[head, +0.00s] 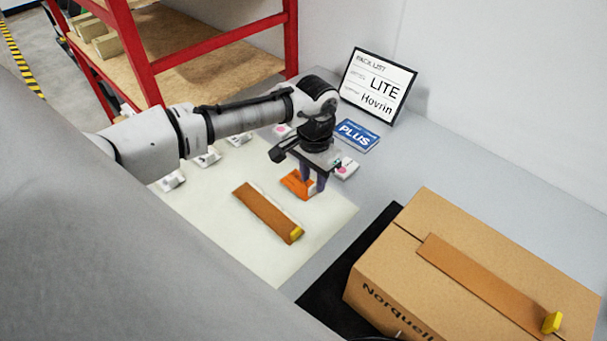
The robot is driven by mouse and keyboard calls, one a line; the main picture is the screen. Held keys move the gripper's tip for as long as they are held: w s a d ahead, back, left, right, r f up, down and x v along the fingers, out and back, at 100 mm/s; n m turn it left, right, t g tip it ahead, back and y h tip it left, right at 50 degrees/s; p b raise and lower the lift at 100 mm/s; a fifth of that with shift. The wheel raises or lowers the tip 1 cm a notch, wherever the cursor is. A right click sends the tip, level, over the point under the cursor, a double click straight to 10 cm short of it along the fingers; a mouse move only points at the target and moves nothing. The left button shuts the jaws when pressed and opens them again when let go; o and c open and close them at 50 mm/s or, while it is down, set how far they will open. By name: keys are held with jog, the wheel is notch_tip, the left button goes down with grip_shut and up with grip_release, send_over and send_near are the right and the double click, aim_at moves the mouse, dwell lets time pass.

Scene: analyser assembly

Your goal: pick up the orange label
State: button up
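The orange label (294,182) lies on the pale mat (335,215), near the middle of the head view. My gripper (313,184) points down at the right end of the label, with its two dark fingers close to or touching it. A gap shows between the fingers, with something whitish low between them. I cannot tell whether they hold the label. Part of the label is hidden behind the fingers.
A brown strip with a yellow end (265,212) lies left of the label. A small white block (347,168), a blue PLUS card (357,136) and a pack list sign (378,85) stand behind. A Norquell carton (400,270) is at right, a red shelf (220,42) at back left.

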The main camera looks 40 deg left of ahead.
jog(key=shift+f, duration=1.05)
grip_shut()
jog(key=shift+r, duration=0.15)
